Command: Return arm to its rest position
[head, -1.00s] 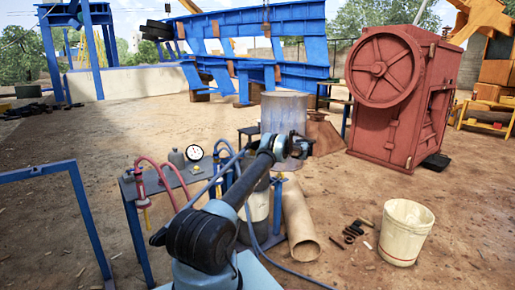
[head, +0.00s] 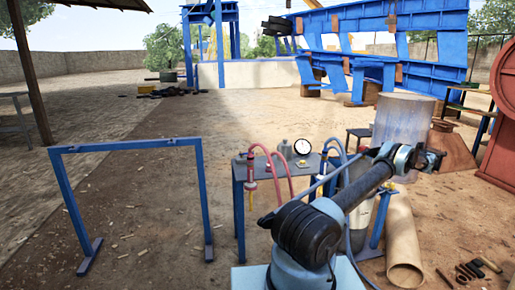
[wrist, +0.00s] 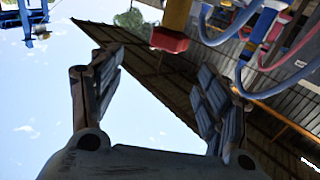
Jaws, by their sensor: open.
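My gripper (head: 433,158) is at the end of my outstretched arm, in front of a grey metal drum (head: 402,122) in the head view. In the wrist view my gripper (wrist: 155,100) shows two spread fingers with sky and a roof between them, and nothing is held. In the wrist view, a red-ended yellow fitting (wrist: 170,38) and blue hoses (wrist: 240,40) hang near the top, beyond the fingers.
A blue frame (head: 125,146) stands at left on open dirt. A small table (head: 265,165) with a gauge (head: 302,146) and hoses is beside my arm. A tan pipe (head: 402,240) lies at right. The red crusher (head: 500,150) is at the right edge.

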